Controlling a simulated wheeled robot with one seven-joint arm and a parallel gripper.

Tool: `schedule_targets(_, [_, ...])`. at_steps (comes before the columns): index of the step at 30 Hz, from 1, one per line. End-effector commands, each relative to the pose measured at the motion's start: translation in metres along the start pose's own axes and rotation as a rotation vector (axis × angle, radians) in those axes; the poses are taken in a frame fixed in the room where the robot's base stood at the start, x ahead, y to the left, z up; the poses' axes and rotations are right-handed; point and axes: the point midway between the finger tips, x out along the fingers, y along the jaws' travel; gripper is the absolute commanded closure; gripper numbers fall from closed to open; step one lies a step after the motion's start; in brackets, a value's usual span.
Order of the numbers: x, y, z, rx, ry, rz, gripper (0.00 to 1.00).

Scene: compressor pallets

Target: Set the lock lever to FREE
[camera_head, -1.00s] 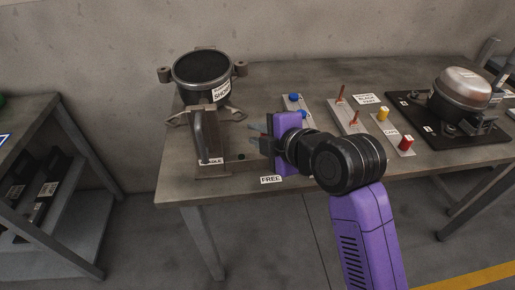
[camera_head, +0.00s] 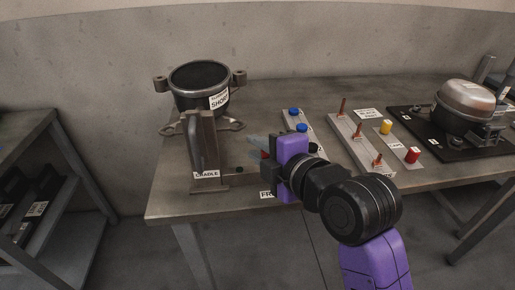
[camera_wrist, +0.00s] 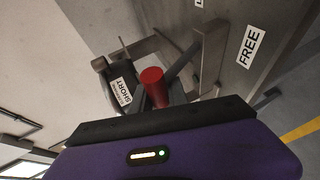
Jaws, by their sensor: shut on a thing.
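The lock lever shows as a red knob (camera_wrist: 154,82) on a dark rod in the wrist view. In the head view only a small red bit (camera_head: 264,155) shows at my fingers. My gripper (camera_head: 259,152) is shut on the lever knob, just right of the cradle (camera_head: 203,150). The lever's lower part is hidden in the head view.
A dark compressor shell (camera_head: 200,92) tagged SHORT stands behind the cradle. Plates with blue caps (camera_head: 294,111), copper-coloured pins (camera_head: 358,131), and yellow and red caps (camera_head: 412,154) lie to the right. A compressor (camera_head: 466,104) stands on a black base farther right.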

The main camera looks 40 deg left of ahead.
Motion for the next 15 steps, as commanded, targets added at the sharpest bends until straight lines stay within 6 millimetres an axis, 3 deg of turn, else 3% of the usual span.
schedule_targets(1, [-0.0011, -0.0039, 0.0099, 0.007, -0.018, -0.007, 0.79])
schedule_targets(4, [-0.0012, -0.0035, 0.0098, 0.006, -0.018, -0.006, 0.59])
schedule_targets(15, [-0.0011, -0.001, 0.0061, 0.002, -0.011, -0.002, 0.59])
